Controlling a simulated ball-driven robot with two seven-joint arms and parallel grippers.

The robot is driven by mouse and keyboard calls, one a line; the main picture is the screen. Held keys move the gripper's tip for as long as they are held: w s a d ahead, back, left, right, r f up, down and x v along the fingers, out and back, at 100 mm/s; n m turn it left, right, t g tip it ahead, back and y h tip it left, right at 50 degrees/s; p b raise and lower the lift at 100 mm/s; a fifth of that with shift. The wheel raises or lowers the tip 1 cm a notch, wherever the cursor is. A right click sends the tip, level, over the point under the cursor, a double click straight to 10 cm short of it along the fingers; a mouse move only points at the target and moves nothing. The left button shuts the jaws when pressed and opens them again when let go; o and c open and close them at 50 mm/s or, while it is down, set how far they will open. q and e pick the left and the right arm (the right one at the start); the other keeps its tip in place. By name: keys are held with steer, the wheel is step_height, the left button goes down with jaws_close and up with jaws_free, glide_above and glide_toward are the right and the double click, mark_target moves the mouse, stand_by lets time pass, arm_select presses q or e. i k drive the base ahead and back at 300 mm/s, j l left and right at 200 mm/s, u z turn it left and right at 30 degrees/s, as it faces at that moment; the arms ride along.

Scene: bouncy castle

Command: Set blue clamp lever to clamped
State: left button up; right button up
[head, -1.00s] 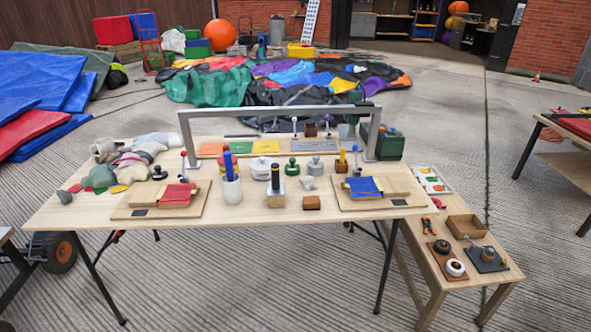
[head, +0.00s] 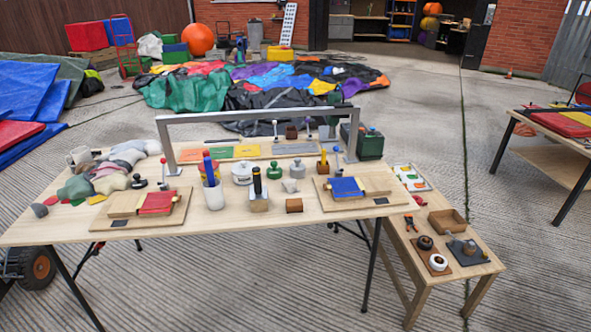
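A wooden board (head: 322,201) at the right of the table carries a blue pad or cloth (head: 347,188) and a wooden block. A thin upright lever (head: 336,161) with a small knob stands at the back of this board; its exact clamp position is too small to tell. A similar board (head: 122,218) at the left carries a red piece (head: 157,203) with its own upright lever (head: 164,171). Neither of my grippers is in view.
A lower bench (head: 443,215) adjoins at the right. Another table (head: 545,160) stands far right. Concrete floor in front is open.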

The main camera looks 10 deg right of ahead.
mark_target(336, 149)
steer(key=i+l, duration=1.75)
